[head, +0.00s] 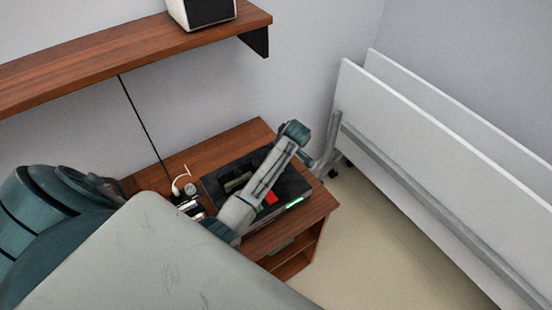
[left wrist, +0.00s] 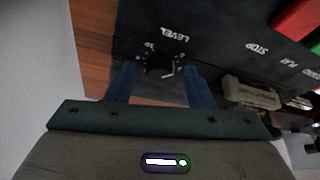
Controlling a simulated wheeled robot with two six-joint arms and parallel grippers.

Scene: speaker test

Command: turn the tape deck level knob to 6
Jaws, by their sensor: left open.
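The tape deck (head: 292,186) is a dark box on the wooden cabinet, partly hidden by my left arm in the head view. Its panel (left wrist: 215,35) shows in the left wrist view with upside-down lettering. The dark level knob (left wrist: 158,64) sits below the word LEVEL, with small marks around it and a pale line at its lower right. The scale numbers are too small to read. My left gripper (left wrist: 162,76) is open, its two blue fingers on either side of the knob. I cannot tell whether they touch it. My right gripper is in neither view.
A red button (head: 270,197) is on the deck. A beige key (left wrist: 252,92) is right of the fingers. Small items (head: 188,203) and a white cable lie left of the deck. A shelf (head: 120,52) holds a speaker (head: 208,10). White panels (head: 430,150) stand at right.

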